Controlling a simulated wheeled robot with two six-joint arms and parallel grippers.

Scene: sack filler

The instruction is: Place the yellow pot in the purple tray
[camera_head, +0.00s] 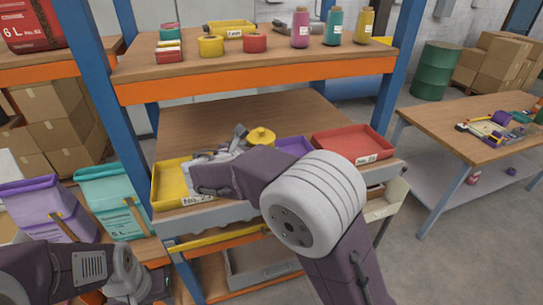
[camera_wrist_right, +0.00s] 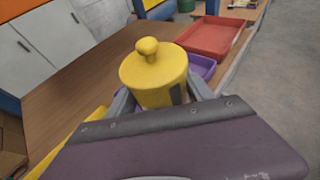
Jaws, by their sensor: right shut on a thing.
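A yellow lidded pot with a round knob (camera_wrist_right: 157,73) is between the fingers of my right gripper (camera_wrist_right: 160,98) in the wrist view. The gripper is shut on it, and the pot looks upright. In the head view the pot (camera_head: 261,136) shows just behind my right wrist. The purple tray (camera_head: 295,147) is on the middle shelf, mostly hidden by my right arm. In the wrist view the purple tray (camera_wrist_right: 203,67) shows just behind and right of the pot. I cannot tell how high the pot is. My left arm shows at the lower left, its fingertips out of view.
A yellow tray (camera_head: 158,187) lies left on the same shelf, a red tray (camera_head: 352,143) to the right. The upper shelf (camera_head: 180,68) holds pots, boxes and spools. A blue post (camera_head: 85,65) stands left. The wood behind the trays is clear.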

